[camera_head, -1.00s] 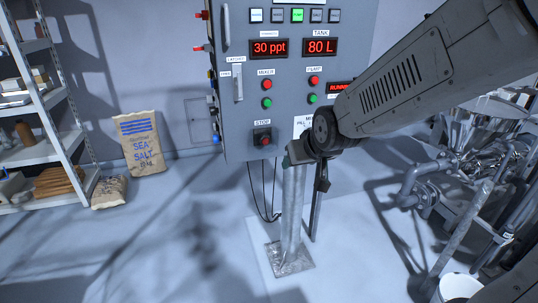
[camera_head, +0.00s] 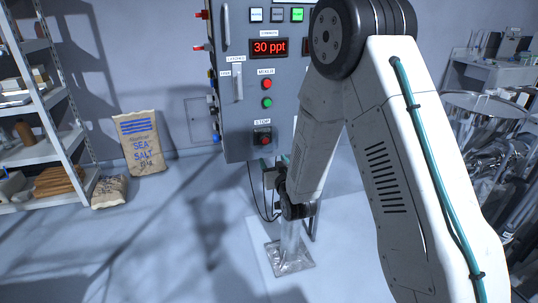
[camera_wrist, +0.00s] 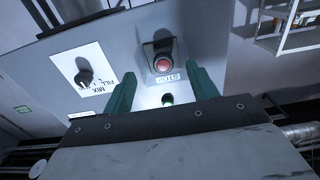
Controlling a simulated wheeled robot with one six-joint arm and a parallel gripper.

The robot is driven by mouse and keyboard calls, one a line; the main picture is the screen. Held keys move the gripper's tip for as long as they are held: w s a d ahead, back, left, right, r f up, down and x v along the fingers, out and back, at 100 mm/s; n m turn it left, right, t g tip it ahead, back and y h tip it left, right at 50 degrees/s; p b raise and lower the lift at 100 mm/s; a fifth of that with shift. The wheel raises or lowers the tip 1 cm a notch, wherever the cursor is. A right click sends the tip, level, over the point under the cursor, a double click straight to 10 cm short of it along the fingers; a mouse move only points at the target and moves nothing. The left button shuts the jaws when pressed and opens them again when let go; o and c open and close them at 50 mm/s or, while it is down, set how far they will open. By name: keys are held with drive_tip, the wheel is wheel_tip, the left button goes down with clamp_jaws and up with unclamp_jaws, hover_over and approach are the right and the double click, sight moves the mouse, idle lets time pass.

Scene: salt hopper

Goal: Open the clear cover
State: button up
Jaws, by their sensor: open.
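No clear cover can be made out for certain. The red STOP button (camera_head: 264,140) sits in a dark square surround low on the grey control panel (camera_head: 237,135). In the wrist view the STOP button (camera_wrist: 163,64) appears upside down, with a grey plate around it; whether a clear cover lies over it I cannot tell. My gripper (camera_wrist: 163,80) has its two green fingers spread apart and empty, pointing at the panel on either side of the STOP button.
A black MIX/FILL selector (camera_wrist: 84,76) on a white plate is beside the fingers in the wrist view. A green button (camera_wrist: 168,99) shows between them. My arm hides the panel's right side. A shelf (camera_head: 45,150) and salt sack (camera_head: 139,142) stand left. Steel equipment (camera_head: 485,120) stands right.

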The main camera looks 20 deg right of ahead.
sight(267, 151)
drive_tip(key=shift+w, duration=2.8)
clamp_jaws()
